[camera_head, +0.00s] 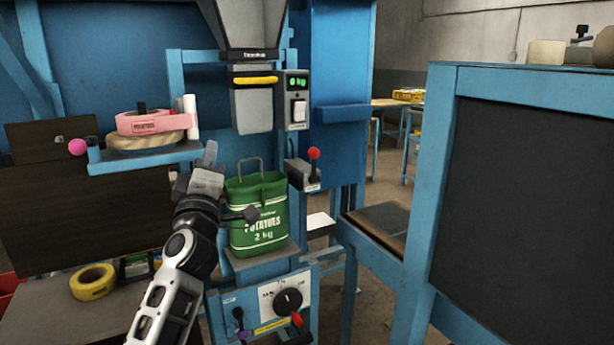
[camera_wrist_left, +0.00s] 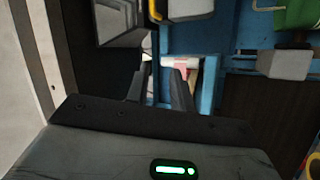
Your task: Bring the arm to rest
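My left gripper (camera_head: 197,167) is raised in front of the blue machine, just left of the green sack and near the right end of the shelf. In the left wrist view its two fingers (camera_wrist_left: 161,82) stand apart with nothing between them. The green potato sack (camera_head: 260,225) stands upright on a small platform under the grey spout, its handle up. A part of it shows at the top right of the left wrist view (camera_wrist_left: 297,15). I see no gap clearly between gripper and sack in the head view. My right gripper is in neither view.
The blue shelf (camera_head: 104,166) holds a pink tape roll (camera_head: 148,124) and a tan ring. A red-knobbed lever (camera_head: 313,154) and a dial panel (camera_head: 287,298) are right of and below the sack. A yellow tape roll (camera_head: 92,282) lies lower left. A blue-framed dark panel (camera_head: 530,190) stands right.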

